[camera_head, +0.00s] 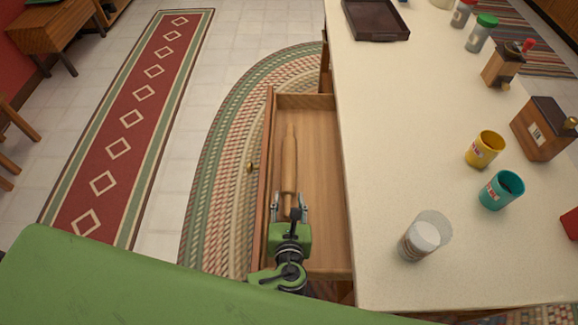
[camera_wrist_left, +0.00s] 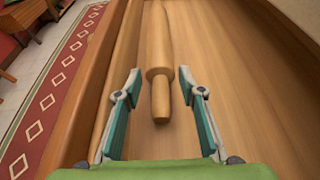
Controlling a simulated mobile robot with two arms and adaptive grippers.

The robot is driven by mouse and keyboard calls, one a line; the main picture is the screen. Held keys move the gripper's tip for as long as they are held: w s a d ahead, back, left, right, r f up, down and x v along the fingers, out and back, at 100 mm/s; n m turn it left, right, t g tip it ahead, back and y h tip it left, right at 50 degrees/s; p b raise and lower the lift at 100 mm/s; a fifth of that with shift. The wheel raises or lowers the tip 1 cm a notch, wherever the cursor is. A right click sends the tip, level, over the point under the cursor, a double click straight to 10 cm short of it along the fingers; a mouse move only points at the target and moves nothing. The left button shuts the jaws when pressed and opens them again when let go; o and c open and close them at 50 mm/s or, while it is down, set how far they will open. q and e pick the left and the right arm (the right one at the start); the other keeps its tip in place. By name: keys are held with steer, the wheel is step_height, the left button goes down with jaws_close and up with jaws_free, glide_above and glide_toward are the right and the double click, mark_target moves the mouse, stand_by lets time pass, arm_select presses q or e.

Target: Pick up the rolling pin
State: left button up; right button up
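A wooden rolling pin (camera_head: 289,160) lies lengthwise in an open wooden drawer (camera_head: 325,190), near the drawer's left wall. In the left wrist view the rolling pin (camera_wrist_left: 160,55) points away from me, with its near handle between the fingers. My left gripper (camera_head: 289,203) is over the near end of the pin. In the left wrist view the left gripper (camera_wrist_left: 160,88) is open, with a gap on each side of the handle. My right gripper is not in view.
A cream counter (camera_head: 390,150) runs along the drawer's right side. It holds a glass jar (camera_head: 421,240), a teal mug (camera_head: 500,190), a yellow mug (camera_head: 485,149), a wooden grinder (camera_head: 543,130) and a dark tray (camera_head: 375,20). The drawer's right part is bare.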

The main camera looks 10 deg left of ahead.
mark_target(289, 193)
arm_select(q)
steer(key=x, duration=0.6)
steer(key=c, duration=1)
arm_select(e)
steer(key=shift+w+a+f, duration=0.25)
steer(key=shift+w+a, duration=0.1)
arm_select(q)
steer(key=shift+w+r, duration=0.1)
